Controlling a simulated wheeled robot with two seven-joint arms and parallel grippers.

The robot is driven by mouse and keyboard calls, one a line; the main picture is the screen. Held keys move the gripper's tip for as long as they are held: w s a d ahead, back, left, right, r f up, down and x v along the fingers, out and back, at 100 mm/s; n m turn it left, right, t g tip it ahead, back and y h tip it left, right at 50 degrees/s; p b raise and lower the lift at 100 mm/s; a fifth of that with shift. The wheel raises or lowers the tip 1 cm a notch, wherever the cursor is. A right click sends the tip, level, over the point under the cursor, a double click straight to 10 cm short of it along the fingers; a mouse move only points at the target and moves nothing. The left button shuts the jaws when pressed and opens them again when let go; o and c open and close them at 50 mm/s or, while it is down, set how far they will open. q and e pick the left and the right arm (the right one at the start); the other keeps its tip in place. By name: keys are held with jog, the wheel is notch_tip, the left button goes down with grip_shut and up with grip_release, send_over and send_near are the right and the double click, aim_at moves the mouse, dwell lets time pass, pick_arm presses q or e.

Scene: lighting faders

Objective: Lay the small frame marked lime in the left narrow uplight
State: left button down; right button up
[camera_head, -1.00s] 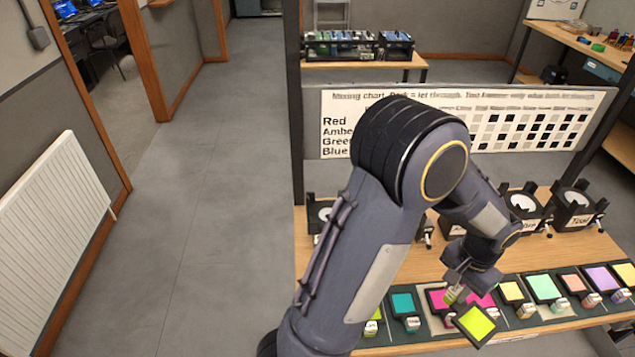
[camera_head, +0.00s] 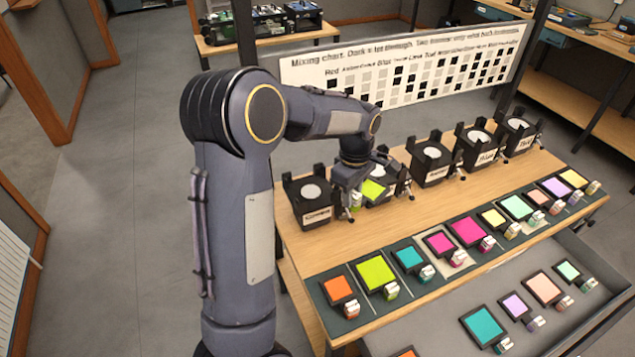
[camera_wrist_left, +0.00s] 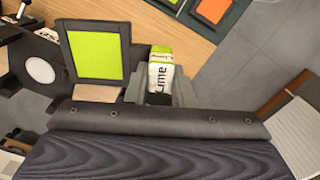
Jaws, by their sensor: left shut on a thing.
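The small lime frame (camera_head: 373,190) has a black border and a lime pane. My left gripper (camera_head: 351,181) is shut on its white-and-green handle tag, which reads "Lime" in the left wrist view (camera_wrist_left: 160,72). The frame is held at the second uplight from the left (camera_head: 389,192), which the gripper and frame partly hide. In the wrist view, a white round lens (camera_wrist_left: 40,70) shows beside the frame, not under its pane. I cannot tell whether the frame touches the housing. The leftmost uplight (camera_head: 312,200) is empty and uncovered. My right gripper is not in view.
More black uplights (camera_head: 432,160) stand in a row to the right. Several coloured frames, including a larger lime one (camera_head: 375,273), lie on a dark strip along the bench front. An open drawer (camera_head: 440,325) below holds more frames. A mixing chart (camera_head: 400,68) stands behind.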

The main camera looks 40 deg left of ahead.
pick_arm(q)
jog(key=a+r+n+b, duration=0.1)
jog(key=a+n+b, duration=0.3)
jog(key=a+n, duration=0.75)
notch_tip(320, 180, down, 6)
jog(key=d+n+b, duration=0.1)
jog(key=d+b, duration=0.1)
jog(key=b, duration=0.1)
jog(key=shift+s+r+n+b, duration=0.2)
jog(key=shift+s+n+b, duration=0.1)
jog(key=shift+n+b, duration=0.05)
jog(key=shift+f+b, duration=0.6)
jog(key=shift+f, duration=0.45)
